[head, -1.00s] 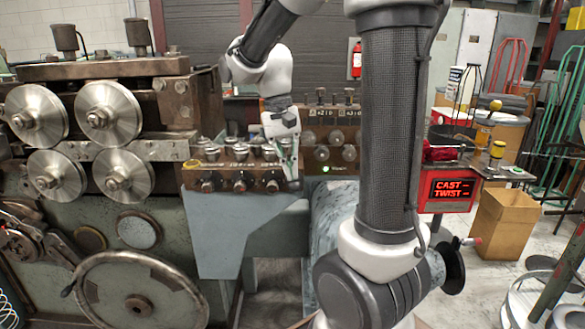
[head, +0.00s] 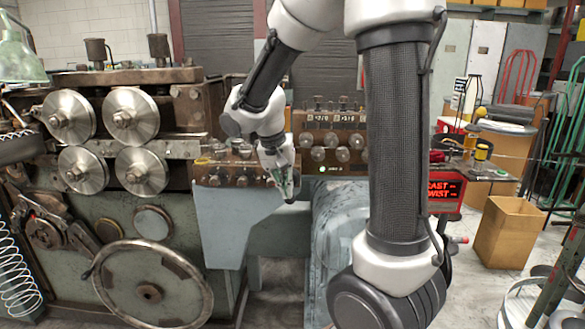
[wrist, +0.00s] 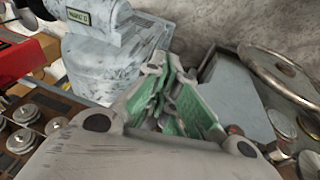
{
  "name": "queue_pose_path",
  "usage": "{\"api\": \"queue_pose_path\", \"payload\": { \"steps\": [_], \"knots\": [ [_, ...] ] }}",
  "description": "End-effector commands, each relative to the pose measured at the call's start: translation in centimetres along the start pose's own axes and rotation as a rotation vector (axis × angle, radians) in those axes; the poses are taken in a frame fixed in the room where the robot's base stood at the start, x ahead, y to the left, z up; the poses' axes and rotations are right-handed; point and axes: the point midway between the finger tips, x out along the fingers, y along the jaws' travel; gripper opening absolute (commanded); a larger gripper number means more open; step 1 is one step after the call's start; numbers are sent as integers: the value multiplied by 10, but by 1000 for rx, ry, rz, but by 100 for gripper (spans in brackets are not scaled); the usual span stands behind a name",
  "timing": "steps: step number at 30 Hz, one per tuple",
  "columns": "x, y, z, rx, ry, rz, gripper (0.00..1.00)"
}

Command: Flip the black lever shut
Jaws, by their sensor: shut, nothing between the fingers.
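My gripper (head: 289,197) is at the right end of the brown control panel (head: 215,181) in the head view, its fingers pointing down. In the wrist view its green-padded fingers (wrist: 172,100) come together, with nothing visible held between them. The panel carries a row of dark knobs (head: 241,180). Several metal-topped knobs (wrist: 20,140) show at the lower left of the wrist view. I cannot make out a black lever for certain in either view; the arm and gripper cover part of the panel's right end. Contact between the gripper and the panel cannot be told.
A large handwheel (head: 150,292) and metal rollers (head: 131,116) are on the left machine. A second panel with gauges (head: 331,140) stands behind my gripper. A red display box (head: 444,190) and a cardboard box (head: 507,232) are on the right.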

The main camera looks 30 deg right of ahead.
Motion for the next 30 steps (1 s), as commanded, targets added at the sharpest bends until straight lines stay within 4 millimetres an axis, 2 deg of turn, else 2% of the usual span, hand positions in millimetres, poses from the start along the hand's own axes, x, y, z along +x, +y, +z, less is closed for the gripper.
{"api": "queue_pose_path", "payload": {
  "steps": [12,30],
  "knots": [
    [22,-5,7,-1,-1,0,0],
    [25,-6,8,0,-1,-1,0]
  ]
}}
